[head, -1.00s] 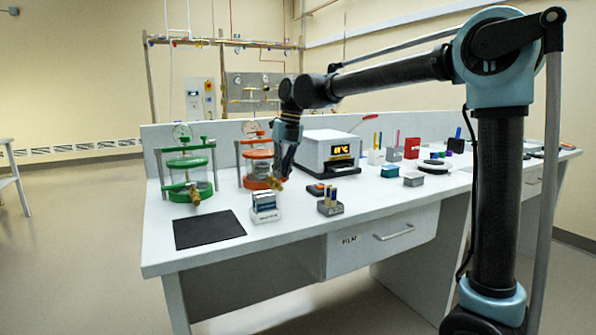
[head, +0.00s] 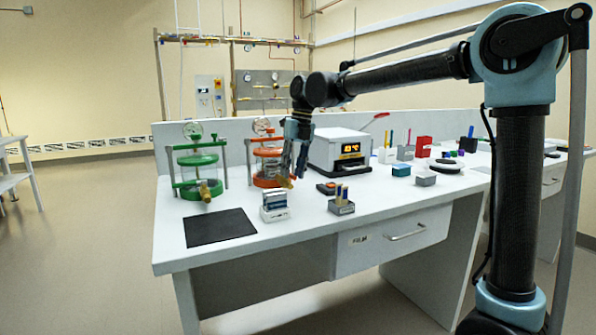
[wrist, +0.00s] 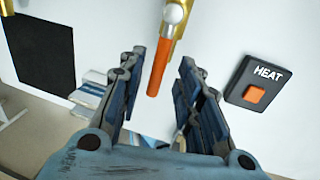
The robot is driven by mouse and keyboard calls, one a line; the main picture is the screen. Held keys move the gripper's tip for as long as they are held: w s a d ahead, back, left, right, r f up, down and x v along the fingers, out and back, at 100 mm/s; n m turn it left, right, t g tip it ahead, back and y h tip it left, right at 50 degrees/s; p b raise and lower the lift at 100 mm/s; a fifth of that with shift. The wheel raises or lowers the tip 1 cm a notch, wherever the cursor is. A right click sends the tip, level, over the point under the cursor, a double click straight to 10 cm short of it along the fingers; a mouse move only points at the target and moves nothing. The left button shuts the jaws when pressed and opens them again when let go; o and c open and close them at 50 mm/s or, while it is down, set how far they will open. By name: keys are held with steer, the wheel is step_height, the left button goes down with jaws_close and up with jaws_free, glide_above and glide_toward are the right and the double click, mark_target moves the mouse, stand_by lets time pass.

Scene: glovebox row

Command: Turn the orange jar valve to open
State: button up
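The orange jar (head: 266,181) stands on the bench, with a clear body between orange rings and a gauge on top. Its brass valve (head: 286,183) is at its front right, low down. In the wrist view the valve's orange lever (wrist: 158,72) hangs from a brass body (wrist: 178,10) with a silver knob. My gripper (wrist: 161,62) is open, with the lever between its two fingers and a gap showing on both sides. In the head view my gripper (head: 294,178) is at the jar's right front and partly hides the valve.
A green jar (head: 199,172) stands left of the orange one. A black mat (head: 220,228), a slide box (head: 275,207) and a vial rack (head: 341,207) lie in front. A HEAT switch (wrist: 262,82) and a white heater (head: 336,150) are to the right.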

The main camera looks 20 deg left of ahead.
steer(key=shift+r, duration=0.15)
step_height(320, 180, up, 10)
stand_by(0.4)
steer(key=shift+w+f, duration=0.1)
steer(key=shift+f, duration=0.1)
stand_by(0.5)
